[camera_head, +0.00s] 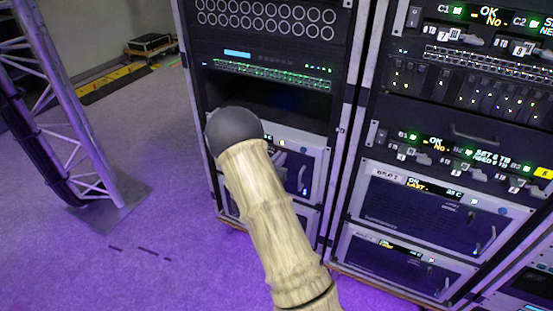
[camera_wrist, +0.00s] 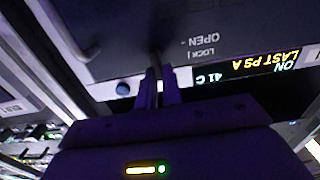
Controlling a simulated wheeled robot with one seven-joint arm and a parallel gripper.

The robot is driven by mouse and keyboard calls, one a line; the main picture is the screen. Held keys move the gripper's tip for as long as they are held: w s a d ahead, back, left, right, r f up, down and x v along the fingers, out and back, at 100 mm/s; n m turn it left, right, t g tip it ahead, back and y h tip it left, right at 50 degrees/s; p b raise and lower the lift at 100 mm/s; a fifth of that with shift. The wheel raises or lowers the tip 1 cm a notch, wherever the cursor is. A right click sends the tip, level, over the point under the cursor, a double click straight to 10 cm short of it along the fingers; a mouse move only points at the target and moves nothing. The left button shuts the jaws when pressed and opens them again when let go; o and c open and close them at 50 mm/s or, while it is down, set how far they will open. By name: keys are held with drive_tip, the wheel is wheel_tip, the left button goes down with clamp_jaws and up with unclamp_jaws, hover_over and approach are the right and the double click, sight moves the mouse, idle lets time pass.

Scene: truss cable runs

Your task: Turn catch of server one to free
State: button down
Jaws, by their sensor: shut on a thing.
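In the wrist view, a dark server front (camera_wrist: 130,35) fills the upper part, seen upside down. It carries the printed words OPEN and LOCK beside my fingertips, and a lit display (camera_wrist: 262,65) reading ON, LAST PS A and 41 C. My gripper (camera_wrist: 157,84) is shut on the catch at these marks. The fingers mostly hide the catch, so its angle cannot be told. In the head view, my arm covers my gripper and part of a server (camera_head: 305,165) low in the left rack. Its number cannot be read.
A blue round button (camera_wrist: 123,88) is left of my fingers in the wrist view. In the head view, the right rack (camera_head: 345,130) holds more servers with displays. A truss tower (camera_head: 75,120) stands at left, with open purple floor (camera_head: 160,215) between.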

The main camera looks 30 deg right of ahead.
drive_tip(key=shift+w+r, duration=0.1)
drive_tip(key=shift+n+p, duration=0.5)
drive_tip(key=shift+p, duration=0.1)
drive_tip(key=n+p, duration=0.2)
drive_tip(key=shift+w+a+r+n+p, duration=0.1)
drive_tip(key=shift+w+r+n+p, duration=0.05)
drive_tip(key=shift+n+p, duration=0.2)
drive_tip(key=n+p, duration=0.1)
drive_tip(key=n, duration=0.1)
drive_tip(key=n+p, duration=0.2)
drive_tip(key=n, duration=0.1)
drive_tip(key=shift+w+a+f+n+p, duration=0.2)
drive_tip(key=shift+w+f+n+p, duration=0.05)
drive_tip(key=shift+w+n+p, duration=0.1)
drive_tip(key=n+p, duration=0.1)
drive_tip(key=n, duration=0.3)
drive_tip(key=f+n+p, duration=0.1)
drive_tip(key=n, duration=0.3)
drive_tip(key=shift+f, duration=0.1)
drive_tip(key=shift+n, duration=0.3)
